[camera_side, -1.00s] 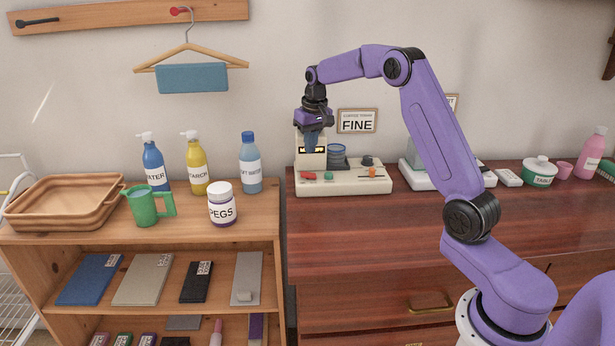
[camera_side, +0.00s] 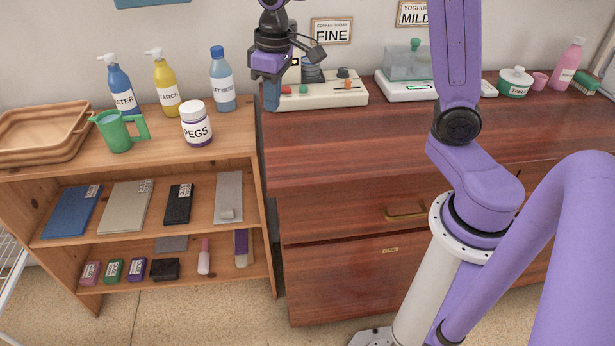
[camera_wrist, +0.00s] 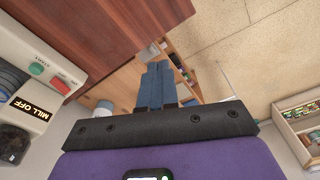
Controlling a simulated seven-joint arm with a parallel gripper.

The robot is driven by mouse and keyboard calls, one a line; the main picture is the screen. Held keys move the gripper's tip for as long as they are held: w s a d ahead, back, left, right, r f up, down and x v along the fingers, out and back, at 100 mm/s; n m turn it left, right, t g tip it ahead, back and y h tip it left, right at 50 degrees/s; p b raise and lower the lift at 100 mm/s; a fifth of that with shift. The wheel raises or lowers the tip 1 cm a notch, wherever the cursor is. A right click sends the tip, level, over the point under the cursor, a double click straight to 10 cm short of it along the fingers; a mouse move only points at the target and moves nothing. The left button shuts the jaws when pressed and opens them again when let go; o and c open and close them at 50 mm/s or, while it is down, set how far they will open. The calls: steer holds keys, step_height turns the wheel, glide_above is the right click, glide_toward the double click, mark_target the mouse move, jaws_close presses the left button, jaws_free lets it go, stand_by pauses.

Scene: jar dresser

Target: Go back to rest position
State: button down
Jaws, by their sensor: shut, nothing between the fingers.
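My gripper (camera_side: 271,97) is above the left end of the dresser top in the side view, in front of the left part of the white coffee mill (camera_side: 325,95). Its blue fingers point down, shut together and empty. In the wrist view the closed fingers (camera_wrist: 158,88) sit over the gap between the dresser edge and the shelf. The mill (camera_wrist: 22,85) shows at the left there, with a green button, a red button and a display reading "MILL OFF".
The wooden shelf (camera_side: 200,149) at left holds a PEGS jar (camera_side: 196,124), a green jug (camera_side: 117,132), bottles and a brown basket (camera_side: 45,135). The dresser top's front (camera_side: 340,150) is clear.

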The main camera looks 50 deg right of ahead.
steer(key=s+f+n, duration=0.1)
steer(key=s+n, duration=0.3)
steer(key=s, duration=0.9)
steer(key=s+f+n, duration=0.2)
steer(key=s+n, duration=0.2)
steer(key=s, duration=1)
steer(key=shift+a+f+g, duration=0.25)
steer(key=shift+g, duration=0.15)
stand_by(0.7)
